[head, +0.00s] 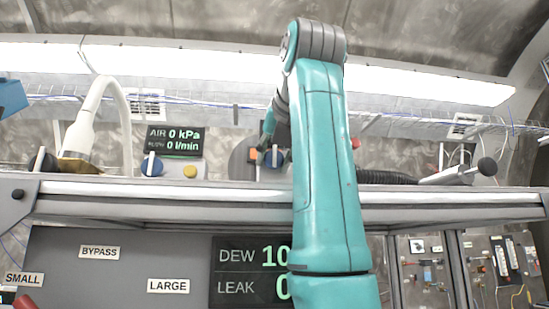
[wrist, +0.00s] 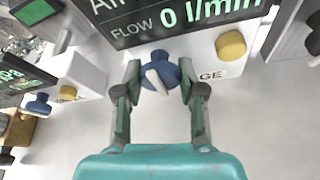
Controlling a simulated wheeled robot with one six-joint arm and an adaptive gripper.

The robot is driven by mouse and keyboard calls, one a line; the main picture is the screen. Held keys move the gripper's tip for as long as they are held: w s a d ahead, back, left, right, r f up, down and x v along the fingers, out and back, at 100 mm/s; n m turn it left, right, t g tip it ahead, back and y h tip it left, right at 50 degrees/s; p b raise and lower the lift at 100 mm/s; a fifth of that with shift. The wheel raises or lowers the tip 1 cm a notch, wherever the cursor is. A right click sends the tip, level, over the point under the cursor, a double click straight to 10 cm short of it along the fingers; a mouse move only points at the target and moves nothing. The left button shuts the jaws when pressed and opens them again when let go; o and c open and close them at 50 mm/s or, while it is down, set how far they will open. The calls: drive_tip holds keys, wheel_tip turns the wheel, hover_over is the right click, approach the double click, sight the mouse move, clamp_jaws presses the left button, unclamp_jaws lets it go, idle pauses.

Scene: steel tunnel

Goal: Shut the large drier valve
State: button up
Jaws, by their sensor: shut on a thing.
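The large drier valve is a blue knob (wrist: 160,60) with a white pointer bar, on a white unit whose label is partly hidden and ends in "GE". In the wrist view my gripper (wrist: 158,74) has one finger on each side of the knob and is shut on it. The pointer lies slanted. In the head view my gripper (head: 268,142) is at the blue knob (head: 273,160) behind the shelf edge, and my arm hides most of that unit. A yellow button (wrist: 231,45) sits right of the knob, below a display (wrist: 175,18) reading flow 0 l/min.
A white curved hose (head: 96,105) is further left. A black hose (head: 390,177) lies right. Labels BYPASS, SMALL and LARGE (head: 168,286) mark the panel below.

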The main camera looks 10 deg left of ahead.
drive_tip(key=shift+m+y, duration=1.2)
drive_tip(key=shift+m, duration=0.8)
drive_tip(key=o, duration=1.1)
drive_tip(key=shift+o, duration=0.2)
drive_tip(key=shift+d, duration=0.1)
drive_tip(key=v, duration=0.8)
drive_tip(key=shift+w+f, duration=0.1)
